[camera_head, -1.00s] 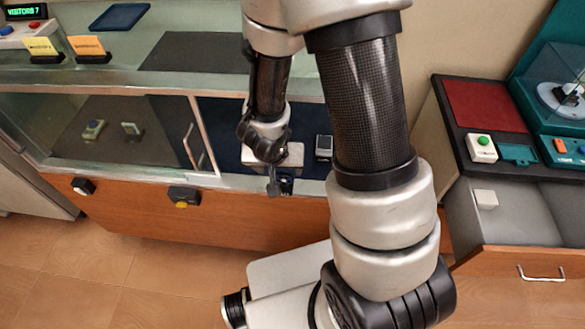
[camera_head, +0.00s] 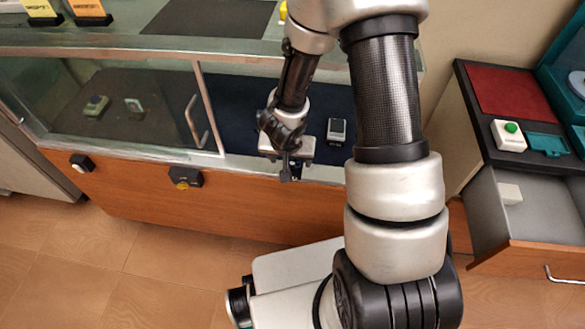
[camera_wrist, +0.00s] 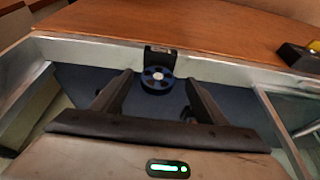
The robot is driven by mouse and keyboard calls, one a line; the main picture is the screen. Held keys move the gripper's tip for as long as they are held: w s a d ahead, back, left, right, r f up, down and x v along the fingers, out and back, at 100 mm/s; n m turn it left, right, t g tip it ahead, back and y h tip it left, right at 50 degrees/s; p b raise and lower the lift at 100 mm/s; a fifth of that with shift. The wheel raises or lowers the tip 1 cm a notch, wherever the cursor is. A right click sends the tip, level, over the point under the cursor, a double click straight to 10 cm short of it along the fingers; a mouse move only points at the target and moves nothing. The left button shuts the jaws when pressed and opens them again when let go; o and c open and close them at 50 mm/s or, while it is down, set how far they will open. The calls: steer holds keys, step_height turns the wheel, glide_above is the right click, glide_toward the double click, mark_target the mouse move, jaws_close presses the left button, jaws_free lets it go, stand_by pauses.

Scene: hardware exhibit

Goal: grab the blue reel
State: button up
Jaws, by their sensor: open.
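The blue reel (camera_wrist: 158,80) has a pale hub and dark spokes. It sits in front of a black holder (camera_wrist: 160,57) on the dark blue floor of the display case, close to the wooden front panel. My gripper (camera_wrist: 160,84) is open, with one finger on each side of the reel in the wrist view. I cannot tell whether the fingers touch it or how far they reach past it. In the head view my gripper (camera_head: 290,172) is inside the case's open right part, and the reel is mostly hidden by it.
A glass door (camera_head: 130,110) with a metal handle covers the case's left part. A small grey device (camera_head: 337,130) stands on the case floor right of my gripper. A yellow-button box (camera_head: 185,178) juts from the wooden front. An open drawer (camera_head: 530,215) is at right.

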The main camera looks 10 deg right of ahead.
mark_target(292, 160)
steer(key=b+x, duration=0.1)
steer(key=x, duration=0.3)
steer(key=shift+d, duration=0.15)
steer(key=c, duration=1.2)
steer(key=shift+r, duration=0.1)
